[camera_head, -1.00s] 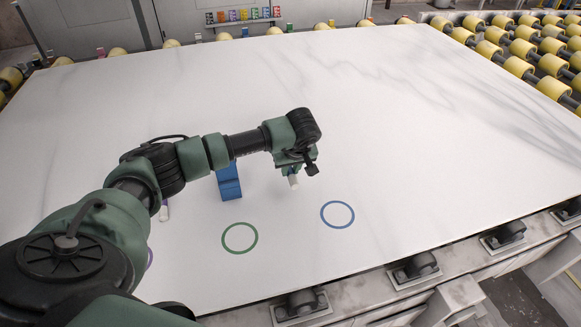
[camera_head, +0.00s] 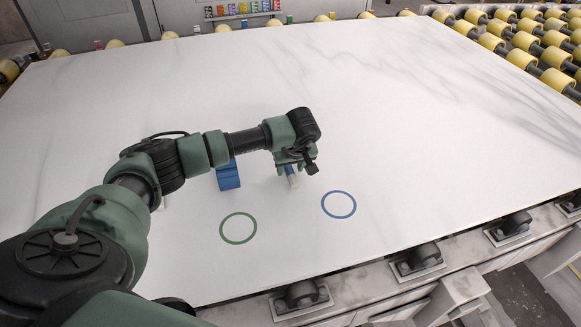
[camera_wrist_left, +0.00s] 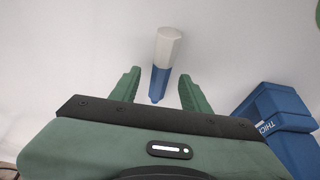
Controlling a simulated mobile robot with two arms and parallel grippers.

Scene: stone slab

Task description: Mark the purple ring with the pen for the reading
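My left gripper (camera_head: 297,168) is low over the slab (camera_head: 400,130), with its fingers apart. In the left wrist view, a pen with a blue body and white end (camera_wrist_left: 161,70) lies between the open fingers (camera_wrist_left: 160,92), with gaps on both sides. The same pen (camera_head: 292,178) shows partly below the gripper in the head view. A sliver of another white pen (camera_head: 163,203) shows beside my arm. The green ring (camera_head: 238,228) and blue ring (camera_head: 338,205) are in view. The purple ring is not visible now. My right gripper is not in view.
A blue block (camera_head: 228,176) stands left of the gripper; its lettering (camera_wrist_left: 265,126) shows in the wrist view. Rollers line the slab's edges, and a row of small coloured items (camera_head: 243,9) is at the back. The slab's right side is clear.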

